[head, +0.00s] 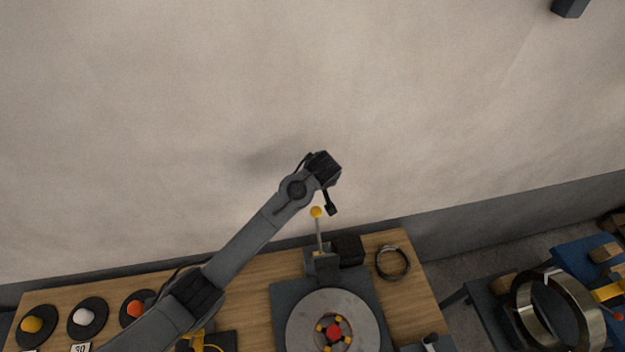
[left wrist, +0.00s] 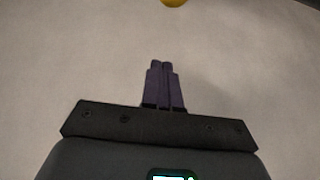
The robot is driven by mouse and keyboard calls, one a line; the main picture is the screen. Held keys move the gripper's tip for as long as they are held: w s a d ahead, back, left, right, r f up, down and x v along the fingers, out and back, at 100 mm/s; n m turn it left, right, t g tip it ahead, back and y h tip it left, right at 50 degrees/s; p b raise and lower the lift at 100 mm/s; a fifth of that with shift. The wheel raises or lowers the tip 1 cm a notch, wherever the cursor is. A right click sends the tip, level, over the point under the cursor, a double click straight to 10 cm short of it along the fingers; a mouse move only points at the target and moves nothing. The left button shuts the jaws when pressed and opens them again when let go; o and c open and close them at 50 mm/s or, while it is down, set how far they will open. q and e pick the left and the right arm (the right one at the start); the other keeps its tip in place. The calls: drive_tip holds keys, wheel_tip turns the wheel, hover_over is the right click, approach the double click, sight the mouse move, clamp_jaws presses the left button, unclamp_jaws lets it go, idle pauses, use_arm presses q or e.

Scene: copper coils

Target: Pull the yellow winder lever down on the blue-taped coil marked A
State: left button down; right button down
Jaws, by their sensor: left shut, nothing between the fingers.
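The winder lever (head: 319,235) is a thin upright rod with a yellow ball knob (head: 316,212) on top, behind the winder's grey disc (head: 365,335). My left gripper (head: 332,210) is shut and empty, pointing down just right of the knob in the head view; I cannot tell whether they touch there. In the left wrist view the shut fingers (left wrist: 161,66) show against the wall, and the yellow knob (left wrist: 173,2) is cut off at the top edge, apart from the fingertips. I cannot make out a blue-taped coil or a mark A. My right gripper is not in view.
The wooden bench (head: 250,290) holds a dark ring coil (head: 392,262) and a black block (head: 347,250) beside the lever. Yellow, white and orange knobs (head: 133,308) sit on black discs at left. A large metal coil (head: 575,310) stands at right. A bare wall is behind.

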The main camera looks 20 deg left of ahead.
sight(317, 221)
use_arm(q)
wheel_tip(317, 221, down, 10)
drive_tip(key=b, duration=0.7)
drive_tip(key=shift+f, duration=0.15)
drive_tip(key=s+d+p, duration=0.1)
drive_tip(key=s+p, duration=0.2)
drive_tip(key=s+d+p, duration=0.1)
drive_tip(key=shift+s+d+r+p, duration=0.2)
drive_tip(key=shift+d+r+p, duration=0.05)
drive_tip(key=shift+d+p, duration=0.1)
drive_tip(key=shift+s+d+f+p, duration=0.15)
drive_tip(key=shift+s+d+p, duration=0.2)
drive_tip(key=shift+s, duration=0.25)
